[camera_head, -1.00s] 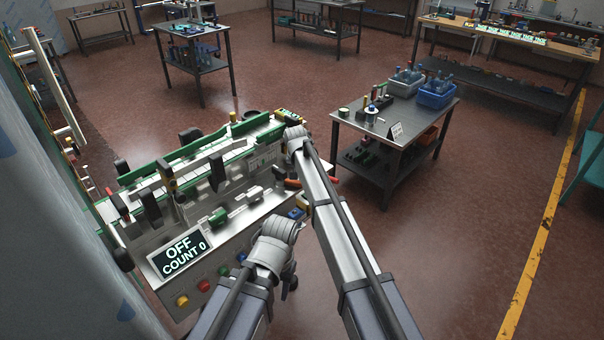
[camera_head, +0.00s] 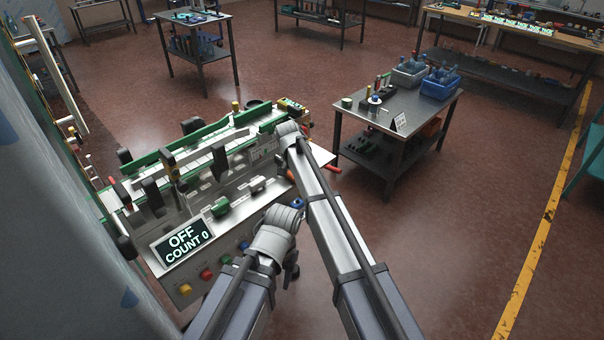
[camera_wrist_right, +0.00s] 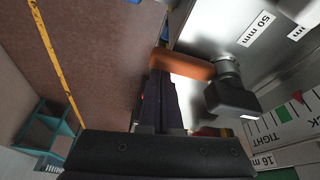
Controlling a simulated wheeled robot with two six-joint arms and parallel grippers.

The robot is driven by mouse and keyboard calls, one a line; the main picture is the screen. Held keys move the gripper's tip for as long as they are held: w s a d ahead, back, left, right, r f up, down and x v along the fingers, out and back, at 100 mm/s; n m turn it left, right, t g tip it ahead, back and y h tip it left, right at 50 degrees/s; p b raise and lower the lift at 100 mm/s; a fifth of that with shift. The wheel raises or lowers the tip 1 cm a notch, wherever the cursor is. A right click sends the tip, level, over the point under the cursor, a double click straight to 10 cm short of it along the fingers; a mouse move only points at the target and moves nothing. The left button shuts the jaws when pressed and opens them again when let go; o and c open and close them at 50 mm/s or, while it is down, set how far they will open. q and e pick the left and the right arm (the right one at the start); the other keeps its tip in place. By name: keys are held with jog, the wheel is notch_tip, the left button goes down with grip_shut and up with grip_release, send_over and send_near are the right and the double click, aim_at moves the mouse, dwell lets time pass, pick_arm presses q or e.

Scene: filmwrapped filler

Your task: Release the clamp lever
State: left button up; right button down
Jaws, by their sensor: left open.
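The clamp lever, an orange bar (camera_wrist_right: 185,66) on a dark round pivot (camera_wrist_right: 228,74), sticks out from the metal machine in the right wrist view. My right gripper (camera_wrist_right: 165,82) has its dark fingers at the lever's free end. The fingers look close together, and whether they grip the lever is hidden. A scale plate (camera_wrist_right: 285,122) marked TIGHT is beside the pivot. In the head view the right gripper is hidden behind its arm at the machine's right end. My left gripper (camera_head: 292,272) is open, low in front of the machine, apart from the lever.
The machine's display (camera_head: 183,242) reads OFF, COUNT 0, above coloured buttons. A red handle (camera_head: 333,169) sticks out at its right end. A steel cart (camera_head: 375,115) with blue and grey bins stands to the right. The floor in front of it is clear.

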dwell(0.6)
jog(key=w+d, duration=0.3)
jog(key=p+v, duration=0.9)
jog(key=v, duration=0.1)
jog(key=shift+a, duration=0.4)
jog(key=shift+w, duration=0.1)
jog(key=shift+f, duration=0.15)
